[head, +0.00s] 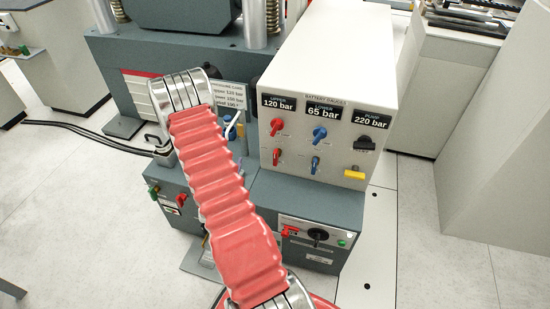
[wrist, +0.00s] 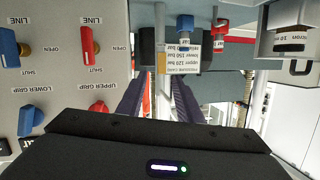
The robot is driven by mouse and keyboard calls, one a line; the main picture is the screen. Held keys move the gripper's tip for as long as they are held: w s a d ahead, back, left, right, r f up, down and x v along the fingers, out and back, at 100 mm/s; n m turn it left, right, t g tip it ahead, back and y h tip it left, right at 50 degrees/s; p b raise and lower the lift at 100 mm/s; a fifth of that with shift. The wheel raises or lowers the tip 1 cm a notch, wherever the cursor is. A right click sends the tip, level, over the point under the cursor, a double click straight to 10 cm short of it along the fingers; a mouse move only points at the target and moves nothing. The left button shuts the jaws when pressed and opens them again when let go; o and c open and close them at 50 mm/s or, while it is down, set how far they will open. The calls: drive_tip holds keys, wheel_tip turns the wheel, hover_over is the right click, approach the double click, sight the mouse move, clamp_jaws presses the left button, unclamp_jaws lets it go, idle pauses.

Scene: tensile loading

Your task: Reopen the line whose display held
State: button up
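On the pale gauge box (head: 340,60), the displays read UPPER 120 bar (head: 281,103), LOWER 65 bar (head: 323,111) and PUMP 220 bar (head: 370,118). The pressure card (head: 230,97) shows upper 120 bar and lower 150 bar; it also appears upside down in the wrist view (wrist: 188,62). The red LINE lever (wrist: 87,44) and blue LINE lever (wrist: 9,47) both stand lengthwise toward SHUT. Below them in that view are the red UPPER GRIP lever (wrist: 98,117) and blue LOWER GRIP lever (wrist: 28,120). My gripper (wrist: 159,80) looks open and empty, beside the panel.
A black knob (head: 364,143) and yellow handle (head: 355,173) are on the box's right. The testing frame (head: 185,50) stands behind.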

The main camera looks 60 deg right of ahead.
sight(275, 159)
drive_tip(key=s+d+f+g+h, duration=0.1)
drive_tip(key=s+f, duration=0.5)
drive_tip(key=s, duration=0.7)
drive_tip(key=g+h, duration=0.1)
drive_tip(key=h, duration=0.1)
drive_tip(key=shift+m+g+h, duration=0.3)
drive_tip(key=shift+m, duration=0.1)
drive_tip(key=d, duration=0.4)
drive_tip(key=w+d, duration=0.1)
drive_tip(key=d, duration=0.4)
drive_tip(key=w+d, duration=0.1)
drive_tip(key=d, duration=0.3)
drive_tip(key=shift+d, duration=0.35)
drive_tip(key=shift+c, duration=0.5)
clamp_jaws()
